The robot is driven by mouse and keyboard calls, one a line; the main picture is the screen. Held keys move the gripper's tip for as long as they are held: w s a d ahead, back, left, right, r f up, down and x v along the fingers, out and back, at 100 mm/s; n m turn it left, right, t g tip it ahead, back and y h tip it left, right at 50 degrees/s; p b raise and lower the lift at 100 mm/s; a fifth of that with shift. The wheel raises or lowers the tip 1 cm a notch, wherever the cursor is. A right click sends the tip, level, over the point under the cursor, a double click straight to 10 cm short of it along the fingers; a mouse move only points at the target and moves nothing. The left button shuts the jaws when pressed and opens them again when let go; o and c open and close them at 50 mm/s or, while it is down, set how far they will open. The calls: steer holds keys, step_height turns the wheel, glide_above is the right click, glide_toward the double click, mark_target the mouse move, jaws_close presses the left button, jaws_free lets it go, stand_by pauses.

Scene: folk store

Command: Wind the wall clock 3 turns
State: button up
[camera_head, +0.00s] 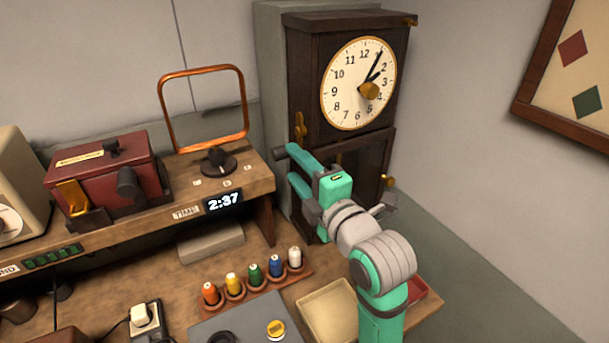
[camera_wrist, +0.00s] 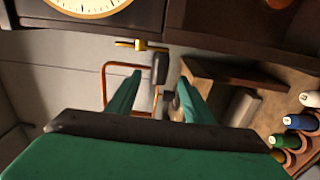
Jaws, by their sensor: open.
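The wall clock (camera_head: 350,38) is a tall dark wooden case at the back with a round cream dial (camera_head: 345,90). A brass knob (camera_head: 369,91) sits on the dial, right of and below its centre. A brass key-like piece (camera_head: 300,127) is on the case's left side; a brass piece (camera_wrist: 135,45) also shows at the top of the wrist view, beside a dark cylinder. My gripper (camera_head: 287,166) is open and empty, below the brass side piece, in front of the lower case. In the wrist view my gripper (camera_wrist: 159,78) shows both green fingers apart.
A shelf with a digital display (camera_head: 223,201), a dark dial and a red box (camera_head: 103,175) is at left. Thread spools (camera_head: 255,274) and a pale tray (camera_head: 328,312) are on the bench below. A brass knob (camera_head: 388,181) is on the lower case.

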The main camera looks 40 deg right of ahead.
mark_target(287, 156)
steer(key=shift+x, duration=2.35)
steer(key=shift+w, duration=0.1)
steer(key=c, duration=0.9)
